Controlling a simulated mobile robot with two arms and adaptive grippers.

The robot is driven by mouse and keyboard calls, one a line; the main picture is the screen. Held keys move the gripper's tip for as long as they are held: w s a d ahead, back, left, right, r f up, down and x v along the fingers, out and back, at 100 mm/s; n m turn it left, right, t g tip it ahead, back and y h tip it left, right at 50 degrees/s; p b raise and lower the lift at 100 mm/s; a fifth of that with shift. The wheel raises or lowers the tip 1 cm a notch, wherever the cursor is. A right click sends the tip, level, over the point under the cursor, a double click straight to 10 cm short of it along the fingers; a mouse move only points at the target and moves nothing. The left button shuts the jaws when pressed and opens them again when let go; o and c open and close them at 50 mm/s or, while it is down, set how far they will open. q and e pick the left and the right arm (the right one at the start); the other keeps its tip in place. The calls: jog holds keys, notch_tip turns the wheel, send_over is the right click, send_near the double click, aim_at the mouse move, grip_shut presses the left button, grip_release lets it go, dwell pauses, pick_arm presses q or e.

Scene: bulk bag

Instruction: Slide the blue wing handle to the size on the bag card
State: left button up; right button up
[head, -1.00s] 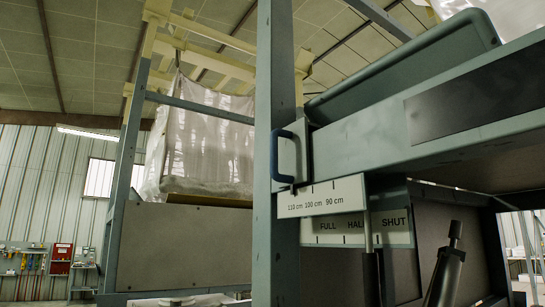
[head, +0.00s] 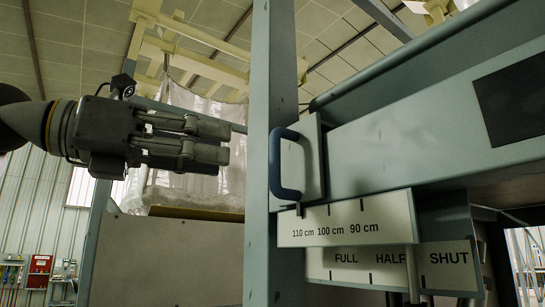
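The blue wing handle (head: 287,165) is a dark blue D-shaped grip on a grey sliding block (head: 313,165) beside the upright post. Below it, a white scale plate (head: 345,220) reads 110 cm, 100 cm and 90 cm from left to right. The block's lower edge stands near the 110 cm mark. My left gripper (head: 228,143) is left of the post, its fingers pointing right toward the handle. It is apart from the handle and holds nothing visible; its finger opening is hard to judge from this angle. My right gripper is out of view. I can make out no bag card.
The grey post (head: 268,70) rises between my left gripper and the block. A second plate (head: 445,265) reads FULL, HALF, SHUT below the scale. A whitish bulk bag (head: 185,185) hangs behind. A tool board (head: 38,270) is far back left.

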aim_at(276, 158)
pick_arm(q)
jog(key=p+x, duration=0.3)
jog(key=x, duration=0.6)
jog(key=shift+d+p, duration=0.1)
jog(key=shift+p, duration=0.3)
jog(key=shift+w+d, duration=0.1)
jog(key=shift+d, duration=0.2)
grip_shut()
